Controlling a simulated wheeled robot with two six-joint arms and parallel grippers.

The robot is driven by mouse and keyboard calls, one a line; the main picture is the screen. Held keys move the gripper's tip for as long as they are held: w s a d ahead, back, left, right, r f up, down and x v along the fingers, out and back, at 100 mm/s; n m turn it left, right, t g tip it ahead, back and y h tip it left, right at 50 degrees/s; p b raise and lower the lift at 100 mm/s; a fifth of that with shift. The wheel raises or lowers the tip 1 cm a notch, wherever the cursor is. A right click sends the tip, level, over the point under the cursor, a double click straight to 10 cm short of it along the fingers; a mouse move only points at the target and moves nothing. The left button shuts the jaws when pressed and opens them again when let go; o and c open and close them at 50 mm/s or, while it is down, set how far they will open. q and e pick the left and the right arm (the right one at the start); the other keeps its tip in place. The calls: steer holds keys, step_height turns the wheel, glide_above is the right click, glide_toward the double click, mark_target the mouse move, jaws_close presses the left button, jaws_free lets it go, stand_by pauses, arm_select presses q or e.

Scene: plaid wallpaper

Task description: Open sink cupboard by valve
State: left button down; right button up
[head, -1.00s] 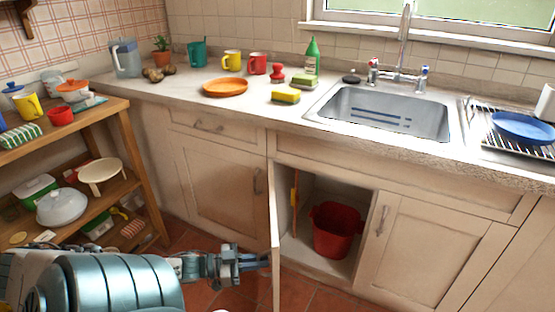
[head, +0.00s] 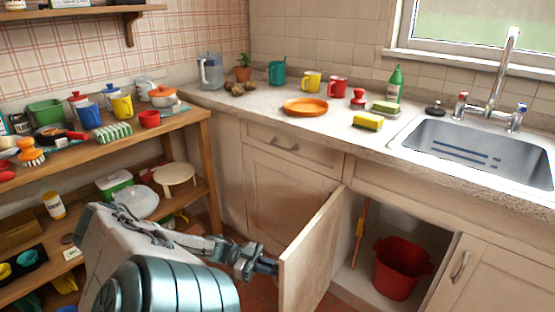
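The sink cupboard stands below the worktop with its left door (head: 313,258) swung well out towards me. Inside the open cupboard are a red bucket (head: 401,268) and an upright orange stick (head: 360,232). My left gripper (head: 266,265) is at the outer side of the open door, close to its free edge. The door hides the fingertips, so I cannot tell whether it is open, shut or holding the handle. The cupboard's right door (head: 468,278) is shut. The sink (head: 480,150) with its tap (head: 503,75) is above. My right gripper is not in view.
A wooden shelf unit (head: 208,160) with crockery stands at the left, near my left arm. A shut cupboard (head: 280,190) with a drawer (head: 290,148) is behind the open door. The worktop (head: 260,105) holds several items, including an orange plate (head: 305,107).

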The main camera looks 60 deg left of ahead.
arm_select(q)
steer(key=shift+s, duration=0.1)
steer(key=c, duration=1.6)
jaws_free()
steer(key=shift+o, duration=0.2)
steer(key=v, duration=1)
steer(key=shift+s+a, duration=0.2)
steer(key=shift+a, duration=0.1)
